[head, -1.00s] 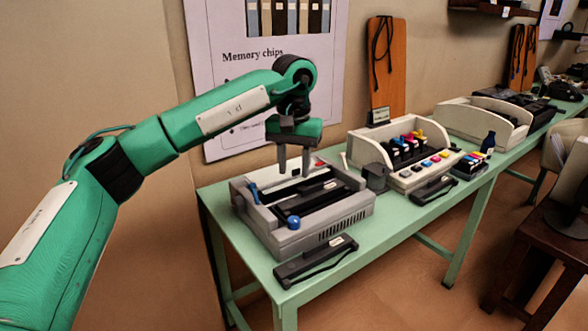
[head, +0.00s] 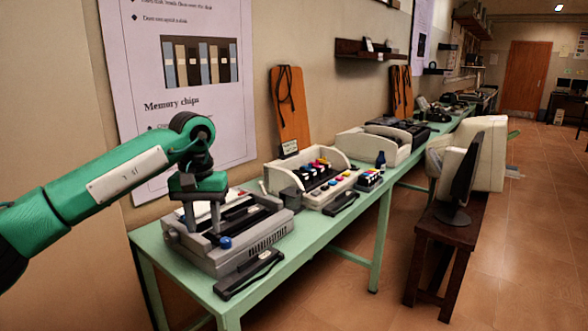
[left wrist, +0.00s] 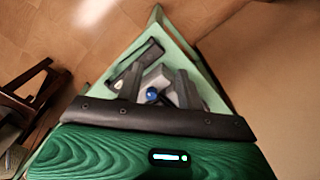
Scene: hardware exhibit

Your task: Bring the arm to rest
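My left arm (head: 90,190) comes in from the left, green with black joints. My left gripper (head: 202,222) points down over a grey machine (head: 262,246) on a pale green table (head: 150,240). Its two dark fingers are apart, with nothing visible held between them. In the left wrist view the left gripper (left wrist: 158,88) also shows spread fingers. The machine's blue knob (head: 225,243) appears between them there. I cannot tell whether the fingertips touch the machine. My right gripper is not in view.
A black bar-shaped part (head: 249,275) lies at the table's front edge. A cream tray of coloured cartridges (head: 270,180) stands further along. A dark stool (head: 450,235) with a monitor (head: 462,180) stands right. A poster (head: 180,90) hangs behind. The aisle floor is clear.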

